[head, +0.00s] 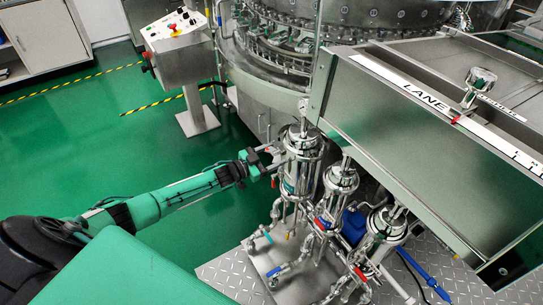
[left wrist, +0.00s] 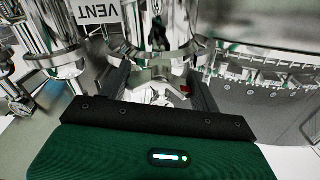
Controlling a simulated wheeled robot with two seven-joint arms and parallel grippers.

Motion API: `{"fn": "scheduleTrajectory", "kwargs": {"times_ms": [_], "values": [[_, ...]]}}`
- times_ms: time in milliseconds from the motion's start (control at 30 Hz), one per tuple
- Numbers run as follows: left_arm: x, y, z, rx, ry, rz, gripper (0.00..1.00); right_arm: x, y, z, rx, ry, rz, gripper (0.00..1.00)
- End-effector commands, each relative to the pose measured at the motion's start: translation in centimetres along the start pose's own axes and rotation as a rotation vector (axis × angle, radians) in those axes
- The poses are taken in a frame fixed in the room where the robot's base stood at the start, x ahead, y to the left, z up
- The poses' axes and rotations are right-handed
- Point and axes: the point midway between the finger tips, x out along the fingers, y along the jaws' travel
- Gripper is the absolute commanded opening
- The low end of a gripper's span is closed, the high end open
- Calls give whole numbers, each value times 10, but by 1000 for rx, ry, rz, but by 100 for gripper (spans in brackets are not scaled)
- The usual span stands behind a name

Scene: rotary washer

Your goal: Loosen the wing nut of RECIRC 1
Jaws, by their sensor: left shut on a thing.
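Three steel filter housings stand on a skid in the head view: a tall one (head: 300,165), a middle one (head: 341,180) and a front one (head: 385,228). My left gripper (head: 272,160) is at the left side of the tall housing, near its upper clamp band. In the left wrist view my left gripper (left wrist: 160,85) has its dark fingers on both sides of a shiny metal wing nut (left wrist: 158,74) and is shut on it. I cannot read a RECIRC 1 label on the housings. My right gripper is not in view.
A large steel guard marked LANE (head: 430,150) overhangs the housings on the right. Small valves with red and blue handles (head: 273,272) stick out low on the skid. A control console (head: 180,50) stands at the back left. The green floor (head: 80,150) is clear.

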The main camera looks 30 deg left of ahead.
Motion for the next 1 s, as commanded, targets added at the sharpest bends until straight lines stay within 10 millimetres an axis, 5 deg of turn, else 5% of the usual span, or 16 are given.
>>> {"fn": "scheduleTrajectory", "kwargs": {"times_ms": [233, 267, 367, 733, 1000], "values": [[-1, 0, 1, 1, -3, 0, 41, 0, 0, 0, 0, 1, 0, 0], [-1, 0, 1, 1, -3, 0, 68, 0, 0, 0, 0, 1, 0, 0], [-1, 0, 1, 1, -2, 0, 85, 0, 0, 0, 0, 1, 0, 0], [-5, 0, 1, 2, -1, 0, 85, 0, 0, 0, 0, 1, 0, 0], [-46, 0, 2, 2, -4, 1, 85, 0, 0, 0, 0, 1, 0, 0]]}}
